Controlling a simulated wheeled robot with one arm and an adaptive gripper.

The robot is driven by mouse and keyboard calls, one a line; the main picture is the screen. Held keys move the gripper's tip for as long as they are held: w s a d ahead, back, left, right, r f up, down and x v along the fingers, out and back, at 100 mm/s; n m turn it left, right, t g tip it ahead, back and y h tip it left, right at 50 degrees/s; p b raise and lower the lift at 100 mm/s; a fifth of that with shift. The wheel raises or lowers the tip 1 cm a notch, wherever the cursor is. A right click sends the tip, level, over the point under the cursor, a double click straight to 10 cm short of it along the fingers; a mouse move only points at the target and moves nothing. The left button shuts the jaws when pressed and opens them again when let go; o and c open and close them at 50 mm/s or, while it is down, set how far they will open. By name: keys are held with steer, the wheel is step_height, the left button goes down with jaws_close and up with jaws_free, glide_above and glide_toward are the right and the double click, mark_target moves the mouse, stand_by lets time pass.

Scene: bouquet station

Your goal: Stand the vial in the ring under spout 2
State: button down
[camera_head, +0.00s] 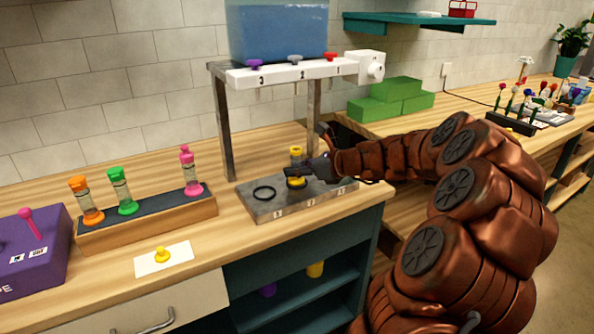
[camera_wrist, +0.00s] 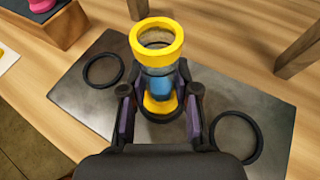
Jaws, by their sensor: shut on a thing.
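The vial (camera_head: 296,152) has a yellow rim and a yellow base and stands upright over the middle of the metal plate (camera_head: 250,209). In the wrist view the vial (camera_wrist: 158,60) shows blue in its clear tube. My gripper (camera_wrist: 160,92) is shut on it, one finger on each side. Its yellow base lies within the outline of the middle ring (camera_wrist: 146,117), below spout 2 (camera_head: 295,59). I cannot tell whether the base touches the plate. In the head view my gripper (camera_head: 306,171) partly hides the tube.
An empty ring (camera_head: 264,192) lies to the left, also in the wrist view (camera_wrist: 103,70); another (camera_wrist: 235,137) lies to the right. Metal posts (camera_head: 224,138) carry the spout bar. A rack (camera_head: 150,222) with several colored vials stands left. Green blocks (camera_head: 390,100) sit behind my arm.

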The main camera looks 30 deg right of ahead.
steer(key=shift+f, duration=0.2)
steer(key=c, duration=0.9)
jaws_free()
steer(key=shift+f, duration=0.1)
steer(key=shift+o, duration=0.2)
